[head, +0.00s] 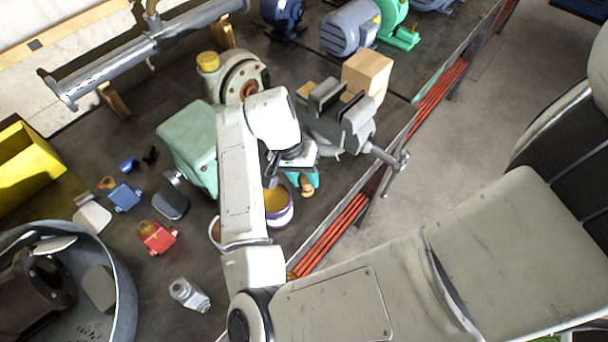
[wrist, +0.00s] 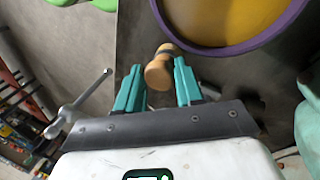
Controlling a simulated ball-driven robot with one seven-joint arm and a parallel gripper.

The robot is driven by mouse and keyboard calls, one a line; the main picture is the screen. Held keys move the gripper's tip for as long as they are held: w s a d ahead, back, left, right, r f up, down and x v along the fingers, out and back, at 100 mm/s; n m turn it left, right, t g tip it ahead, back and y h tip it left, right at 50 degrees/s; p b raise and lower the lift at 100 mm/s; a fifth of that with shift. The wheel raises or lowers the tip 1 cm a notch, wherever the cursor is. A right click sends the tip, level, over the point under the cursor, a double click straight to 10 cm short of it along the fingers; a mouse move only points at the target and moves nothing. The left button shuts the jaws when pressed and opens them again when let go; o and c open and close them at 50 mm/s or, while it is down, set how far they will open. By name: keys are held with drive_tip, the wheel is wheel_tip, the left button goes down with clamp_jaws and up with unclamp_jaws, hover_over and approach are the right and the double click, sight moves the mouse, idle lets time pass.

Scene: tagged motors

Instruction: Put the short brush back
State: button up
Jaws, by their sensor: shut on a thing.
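My gripper (head: 305,180) with teal fingers is shut on a short, rounded wooden piece with a dark band, which looks like the short brush (wrist: 159,70). In the wrist view the piece sticks out beyond the fingertips, with its dark-banded end towards the pot. The brush also shows small below the fingers in the head view (head: 307,190). Its bristles cannot be made out. A round pot (head: 283,217) with a purple rim and yellow inside stands just left of my gripper in the head view. In the wrist view its rim (wrist: 232,50) is just beyond the brush.
A grey vise (head: 345,128) with a wooden block (head: 368,72) stands behind my gripper. A pale green machine housing (head: 188,145) is to the left. Another round rim (head: 214,232) is mostly hidden by my arm. Small motors, red (head: 157,237) and blue (head: 120,194), lie farther left.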

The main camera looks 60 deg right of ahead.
drive_tip(key=o, duration=1)
drive_tip(key=shift+f, duration=0.1)
drive_tip(key=v, duration=1.2)
